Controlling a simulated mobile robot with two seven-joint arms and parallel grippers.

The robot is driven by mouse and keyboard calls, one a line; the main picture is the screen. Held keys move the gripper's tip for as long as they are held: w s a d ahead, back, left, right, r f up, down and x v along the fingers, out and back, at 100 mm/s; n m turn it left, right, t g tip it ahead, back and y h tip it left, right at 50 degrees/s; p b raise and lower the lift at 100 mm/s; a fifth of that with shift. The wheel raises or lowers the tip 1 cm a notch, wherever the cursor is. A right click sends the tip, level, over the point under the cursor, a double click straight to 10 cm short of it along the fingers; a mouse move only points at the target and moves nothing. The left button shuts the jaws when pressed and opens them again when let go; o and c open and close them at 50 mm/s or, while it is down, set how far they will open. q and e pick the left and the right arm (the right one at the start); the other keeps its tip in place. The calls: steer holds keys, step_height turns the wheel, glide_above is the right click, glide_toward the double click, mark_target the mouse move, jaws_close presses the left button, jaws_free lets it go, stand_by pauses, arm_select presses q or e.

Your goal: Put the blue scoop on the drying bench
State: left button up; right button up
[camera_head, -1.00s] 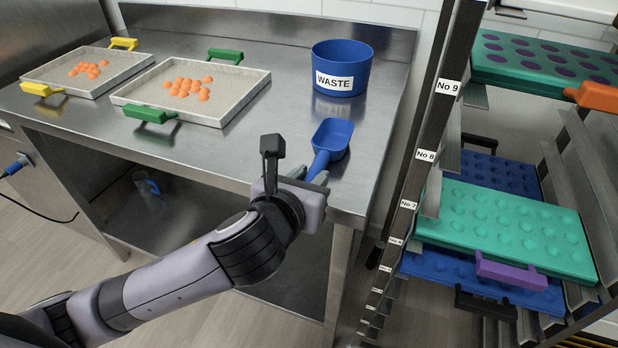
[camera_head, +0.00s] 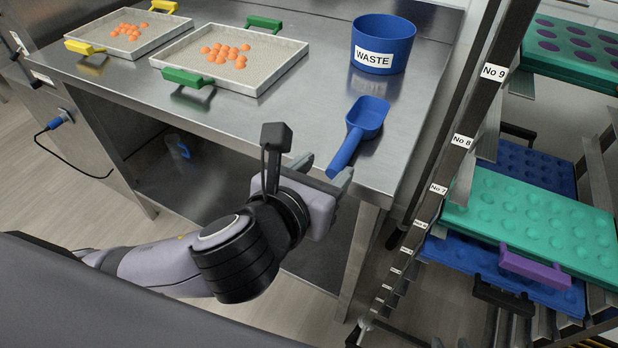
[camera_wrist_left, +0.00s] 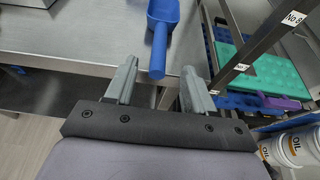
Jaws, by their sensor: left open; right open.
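The blue scoop (camera_head: 366,119) lies on the steel bench (camera_head: 290,122) near its right end, with its handle pointing toward the front edge. It also shows in the left wrist view (camera_wrist_left: 160,35), with the handle end ahead of and between my fingers. My left gripper (camera_head: 324,170) is at the bench's front edge, just short of the handle's end. In the left wrist view my left gripper (camera_wrist_left: 158,85) is open, its two grey fingers apart with nothing held between them. My right gripper is not in view.
A blue WASTE bin (camera_head: 383,45) stands behind the scoop. Two trays with orange gummies, one with green handles (camera_head: 228,60), one with yellow handles (camera_head: 125,35), sit to the left. A rack post (camera_head: 462,140) and moulds (camera_head: 530,215) stand right of the bench.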

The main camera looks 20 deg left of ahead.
arm_select(q)
steer(key=shift+p+v, duration=1.55)
steer(key=shift+v, duration=0.75)
step_height(320, 180, down, 14)
steer(key=w+n+g+h, duration=0.2)
steer(key=n+g, duration=0.1)
steer(key=n, duration=1.6)
steer(key=s+a+f+n+y, duration=0.2)
steer(key=s+a+f+n, duration=0.6)
steer(key=n, duration=0.9)
steer(key=a+f, duration=0.3)
steer(key=f, duration=0.2)
